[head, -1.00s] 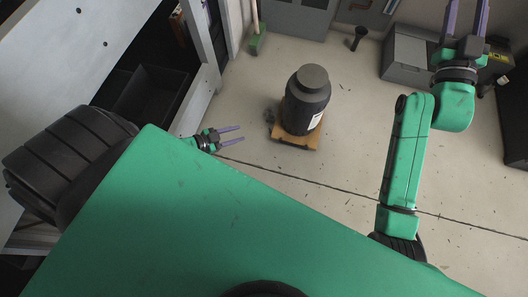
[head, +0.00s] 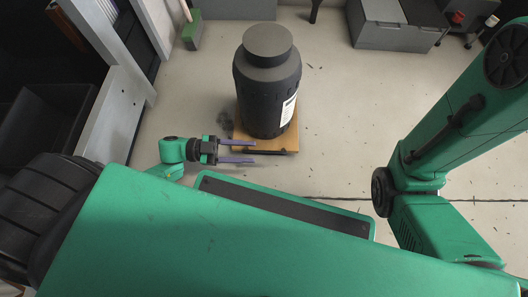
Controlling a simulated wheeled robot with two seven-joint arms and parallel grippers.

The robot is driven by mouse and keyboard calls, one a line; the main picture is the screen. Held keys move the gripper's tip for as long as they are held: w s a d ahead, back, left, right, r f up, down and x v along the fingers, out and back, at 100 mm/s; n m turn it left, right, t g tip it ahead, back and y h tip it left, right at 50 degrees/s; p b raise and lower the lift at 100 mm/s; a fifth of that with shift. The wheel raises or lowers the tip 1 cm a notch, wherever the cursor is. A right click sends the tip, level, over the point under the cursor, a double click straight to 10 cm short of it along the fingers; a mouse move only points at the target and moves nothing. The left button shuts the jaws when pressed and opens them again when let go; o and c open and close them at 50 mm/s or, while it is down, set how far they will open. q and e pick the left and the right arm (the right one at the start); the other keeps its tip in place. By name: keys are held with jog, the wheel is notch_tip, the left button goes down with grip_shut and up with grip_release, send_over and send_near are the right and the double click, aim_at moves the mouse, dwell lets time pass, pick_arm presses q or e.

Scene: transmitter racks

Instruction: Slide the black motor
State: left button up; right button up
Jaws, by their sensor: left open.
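The black motor (head: 266,82) is a dark upright cylinder with a narrower round cap and a white label on its right side. It stands on a flat tan wooden board (head: 289,139) on the floor, ahead of me near the middle of the head view. My left gripper (head: 254,152) is open, with its two purple fingers pointing right. In the picture the fingers lie just below the motor's base, over the front edge of the board. I cannot tell whether they touch anything. My right gripper is out of view; only the green right arm shows at the right.
Grey cases (head: 394,36) stand at the back right. A green broom head (head: 191,30) rests on the floor at the back left. A white shelf frame (head: 112,115) with a dark bin (head: 40,125) lines the left side. The floor right of the motor is clear.

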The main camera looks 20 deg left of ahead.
aim_at(281, 154)
pick_arm(q)
jog(key=b+x, duration=0.1)
jog(key=x, duration=0.4)
jog(key=shift+d, duration=0.2)
grip_shut()
jog(key=shift+f, duration=0.15)
dwell(0.9)
